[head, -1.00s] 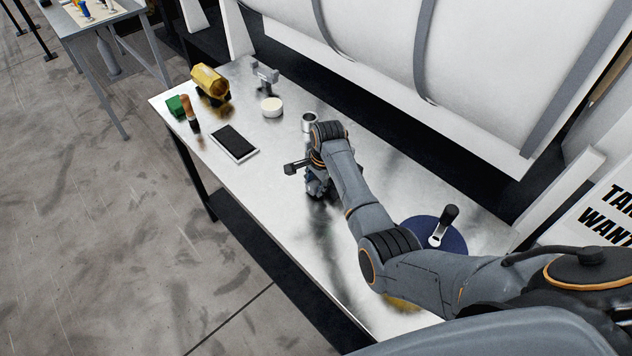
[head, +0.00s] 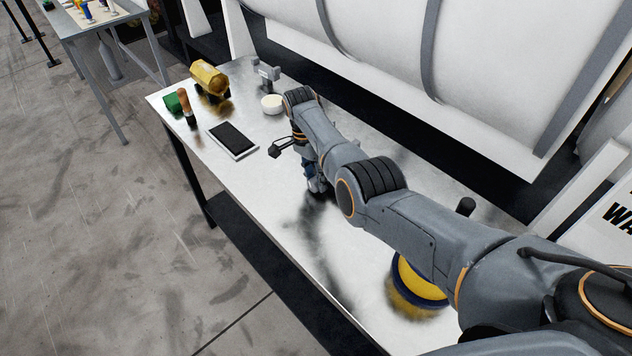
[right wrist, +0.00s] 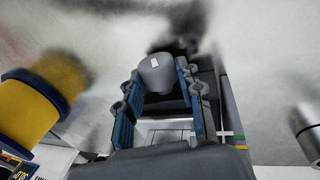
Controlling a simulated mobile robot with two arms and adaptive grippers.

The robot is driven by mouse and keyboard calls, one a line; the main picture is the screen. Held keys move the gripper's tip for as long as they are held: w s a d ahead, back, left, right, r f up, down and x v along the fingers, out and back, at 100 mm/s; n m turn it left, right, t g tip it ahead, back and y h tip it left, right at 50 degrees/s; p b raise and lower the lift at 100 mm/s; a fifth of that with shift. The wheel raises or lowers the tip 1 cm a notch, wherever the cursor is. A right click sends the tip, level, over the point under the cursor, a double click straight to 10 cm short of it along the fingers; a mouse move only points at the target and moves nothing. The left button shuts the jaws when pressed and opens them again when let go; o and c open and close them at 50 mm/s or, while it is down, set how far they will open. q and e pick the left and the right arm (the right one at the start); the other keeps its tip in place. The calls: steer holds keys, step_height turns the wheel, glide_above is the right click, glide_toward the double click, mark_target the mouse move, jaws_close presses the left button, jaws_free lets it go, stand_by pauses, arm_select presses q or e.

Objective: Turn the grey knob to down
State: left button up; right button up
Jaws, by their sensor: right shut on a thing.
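The grey knob (right wrist: 157,76) shows in the right wrist view, rounded, with a small white mark on its face. It sits between the two blue-lined fingers of my right gripper (right wrist: 158,82), which is shut on it. In the head view, my right gripper (head: 317,186) is low at the middle of the metal table, pointing down. My arm and gripper hide the knob there. Which way the knob points is hard to tell. My left gripper is in neither current view.
On the metal table (head: 275,215) stand a yellow spool with blue flanges (head: 420,280), a dark tablet (head: 233,139), a white round piece (head: 272,104), a yellow roll (head: 209,78) and a green block (head: 173,103). A large white tank (head: 390,50) is behind. The table's front strip is mostly clear.

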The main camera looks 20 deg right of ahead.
stand_by(0.3)
steer(key=o, duration=1.2)
steer(key=v, duration=1.2)
